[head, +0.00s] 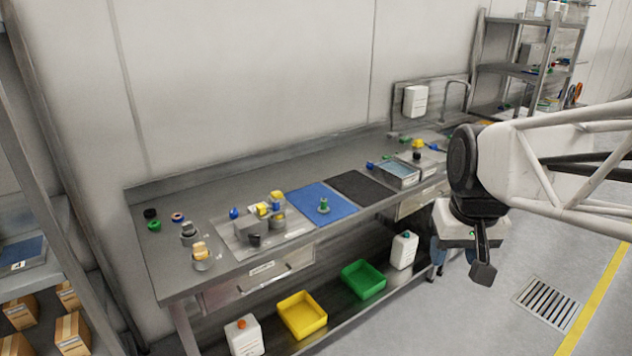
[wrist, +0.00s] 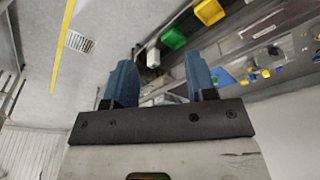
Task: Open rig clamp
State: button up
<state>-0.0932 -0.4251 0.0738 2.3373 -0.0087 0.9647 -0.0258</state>
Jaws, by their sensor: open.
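The rig (head: 252,230) is a grey block with yellow and blue parts on a metal plate (head: 228,232) at the left-middle of the bench. I cannot tell which part is the clamp, or whether it is open. Small blue and yellow parts (wrist: 252,75) also show on the bench at the right of the wrist view. My gripper (head: 438,262) is in front of the bench's right part, well away from the rig. In the wrist view its two blue fingers (wrist: 161,70) are wide apart with nothing between them.
A blue mat (head: 338,202) with a small green-topped part and a black mat (head: 362,188) lie right of the rig. Loose caps (head: 155,226) lie at the left. Yellow (head: 302,315) and green (head: 363,280) bins stand on the lower shelf. A tray (head: 397,175) sits farther right.

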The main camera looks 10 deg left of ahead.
jog(key=w+a+r+n, duration=0.1)
jog(key=w+a, duration=0.4)
jog(key=w, duration=0.3)
jog(key=w+a+r+n, duration=0.1)
jog(key=w+a, duration=0.3)
jog(key=w, duration=0.3)
jog(key=n+g, duration=0.2)
jog(key=n, duration=0.4)
send_over(261, 205)
jog(key=f, duration=1.7)
jog(key=shift+s+d+f, duration=0.1)
jog(key=shift+d+f, duration=0.15)
jog(key=shift+d, duration=0.05)
jog(key=shift+a+f, duration=0.2)
jog(key=shift+a, duration=0.15)
jog(key=shift+f, duration=0.1)
jog(key=shift+f, duration=3.85)
grip_shut()
